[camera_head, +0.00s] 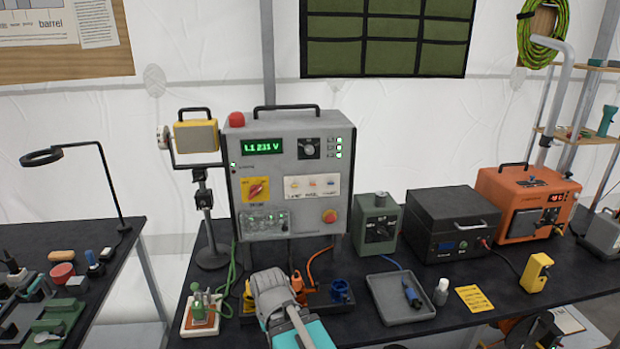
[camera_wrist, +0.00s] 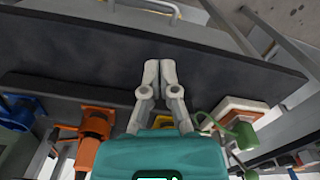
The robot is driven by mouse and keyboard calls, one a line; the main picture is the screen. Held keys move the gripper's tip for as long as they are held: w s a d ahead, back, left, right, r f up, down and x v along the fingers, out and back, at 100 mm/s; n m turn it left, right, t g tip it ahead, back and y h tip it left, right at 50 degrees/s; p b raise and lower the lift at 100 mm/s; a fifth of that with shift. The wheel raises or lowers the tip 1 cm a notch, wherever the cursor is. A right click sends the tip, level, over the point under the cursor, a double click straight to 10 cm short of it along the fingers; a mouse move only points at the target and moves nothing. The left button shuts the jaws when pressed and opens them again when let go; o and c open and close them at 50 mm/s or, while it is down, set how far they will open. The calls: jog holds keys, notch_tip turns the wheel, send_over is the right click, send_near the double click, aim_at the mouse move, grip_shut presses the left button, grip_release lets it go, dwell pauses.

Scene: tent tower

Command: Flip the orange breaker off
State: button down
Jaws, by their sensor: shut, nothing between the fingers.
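A grey control panel (camera_head: 290,215) stands upright on the black table in the head view. A white strip (camera_head: 312,187) on its front carries a row of small coloured parts, some orange or red. They are too small to tell which one is the orange breaker or how its lever stands. My gripper (camera_wrist: 160,66) shows in the wrist view with both pale fingers together, empty, over the dark table top. In the head view its teal body is low in front of the panel, apart from the strip; the fingertips are hidden there. The panel front is not in the wrist view.
Orange connectors (camera_wrist: 92,140) and a green-cabled block (camera_wrist: 240,115) sit near my gripper. A grey tray (camera_head: 400,312) lies right.

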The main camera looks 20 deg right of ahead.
jog(key=shift+d, duration=0.1)
jog(key=m+t+h+p, duration=0.3)
jog(key=t+p, duration=0.7)
jog(key=p, duration=1.9)
send_near(313, 180)
jog(key=v, duration=0.4)
jog(key=shift+w+r, duration=0.1)
jog(key=shift+w, duration=0.1)
jog(key=shift+b+x, duration=3.2)
jog(key=shift+x, duration=1.8)
jog(key=shift+s, duration=0.15)
